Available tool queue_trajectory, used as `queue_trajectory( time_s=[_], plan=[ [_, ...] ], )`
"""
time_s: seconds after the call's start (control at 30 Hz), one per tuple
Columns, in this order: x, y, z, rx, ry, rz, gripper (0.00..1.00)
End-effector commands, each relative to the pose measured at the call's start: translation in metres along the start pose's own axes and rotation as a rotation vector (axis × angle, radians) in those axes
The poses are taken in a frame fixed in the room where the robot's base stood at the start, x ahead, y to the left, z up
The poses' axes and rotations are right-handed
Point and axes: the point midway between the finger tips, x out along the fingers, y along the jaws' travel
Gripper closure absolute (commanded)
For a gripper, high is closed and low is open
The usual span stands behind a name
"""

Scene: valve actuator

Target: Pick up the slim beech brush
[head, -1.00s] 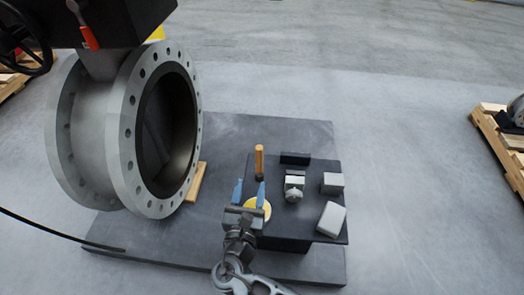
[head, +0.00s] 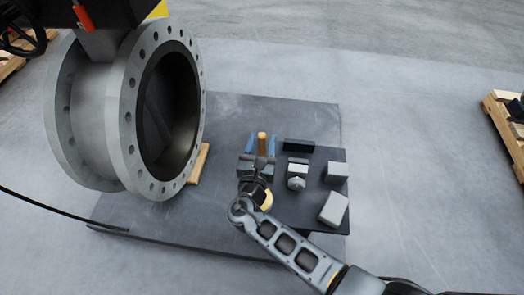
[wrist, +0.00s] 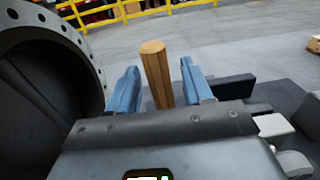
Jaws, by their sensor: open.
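The slim beech brush (head: 262,141) stands upright on the dark low table, its wooden handle pointing up. In the wrist view its handle (wrist: 157,75) rises between the two blue fingers. My gripper (head: 261,147) is open, with one finger on each side of the handle. In the wrist view a gap shows between the handle and each finger. The brush's lower end is hidden behind my gripper's body.
Right of my gripper on the table (head: 312,205) are a black block (head: 299,145), a grey metal fitting (head: 297,176) and two light grey blocks (head: 336,171) (head: 333,208). A yellow round thing (head: 262,199) is partly hidden under my wrist. The large flanged valve (head: 125,110) stands left.

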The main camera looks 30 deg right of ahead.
Motion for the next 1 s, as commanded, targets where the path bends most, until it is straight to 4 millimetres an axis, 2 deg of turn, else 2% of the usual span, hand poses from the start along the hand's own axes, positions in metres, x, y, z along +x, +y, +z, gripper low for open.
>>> queue_trajectory(
  time_s=[0.23, 0.73, 1.0],
  plan=[
    [0.0012, -0.0001, -0.0004, 0.0, 0.001, 0.0, 0.51],
    [0.001, 0.0, -0.0004, 0.0, 0.001, 0.0, 0.98],
    [0.001, 0.0, 0.0002, 0.0, 0.0, 0.0, 1.0]
  ],
)
